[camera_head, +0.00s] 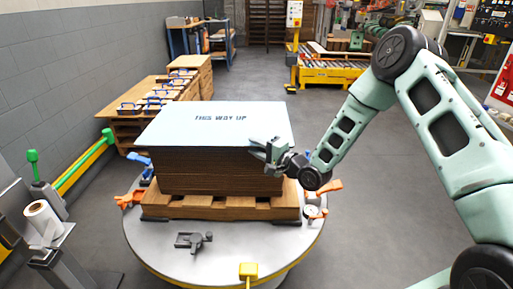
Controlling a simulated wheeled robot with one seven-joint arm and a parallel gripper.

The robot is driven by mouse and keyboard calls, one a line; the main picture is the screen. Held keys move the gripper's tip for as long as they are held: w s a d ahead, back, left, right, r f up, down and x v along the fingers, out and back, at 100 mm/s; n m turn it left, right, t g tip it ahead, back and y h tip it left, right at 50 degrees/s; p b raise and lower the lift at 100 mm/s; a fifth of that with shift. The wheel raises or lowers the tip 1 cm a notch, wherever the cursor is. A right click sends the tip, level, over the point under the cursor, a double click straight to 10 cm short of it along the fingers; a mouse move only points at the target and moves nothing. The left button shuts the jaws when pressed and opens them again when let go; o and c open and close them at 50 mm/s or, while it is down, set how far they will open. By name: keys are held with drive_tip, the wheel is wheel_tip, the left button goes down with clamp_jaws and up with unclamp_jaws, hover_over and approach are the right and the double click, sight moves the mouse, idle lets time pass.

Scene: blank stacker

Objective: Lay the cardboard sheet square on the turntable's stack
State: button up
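A pale blue sheet (190,130) printed "THIS WAY UP" lies on top of a brown cardboard stack (215,172). The sheet's front left corner sticks out past the stack's left side. The stack stands on a wooden pallet (215,206) on the round grey turntable (150,240). My gripper (263,149) is at the sheet's front edge, near its right corner, and overlaps it in the picture. The fingers are too small to tell whether they pinch the sheet.
Orange and blue clamps (130,199) sit around the pallet. A dark block-like fitting (193,240) and a yellow part (248,270) are on the turntable's front. Pallets with blue-handled items (160,100) stand behind left. Grey floor (375,200) is open at right.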

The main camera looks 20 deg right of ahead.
drive_tip(key=v, duration=1.2)
drive_tip(key=s+a+r+n+g+h, duration=0.2)
drive_tip(key=s+a+n+g+h, duration=0.3)
drive_tip(key=a+n+g, duration=0.45)
drive_tip(key=s+a+r+n+g+h, duration=0.1)
drive_tip(key=s+r+n, duration=0.3)
drive_tip(key=s, duration=0.9)
drive_tip(key=s+a+r+n+g+h, duration=0.2)
drive_tip(key=s+r+n+g+h, duration=0.1)
drive_tip(key=s, duration=1.1)
drive_tip(key=shift+s+r+n+g, duration=0.3)
drive_tip(key=shift+r+n+g, duration=0.35)
drive_tip(key=shift+n, duration=0.6)
drive_tip(key=shift+a, duration=0.15)
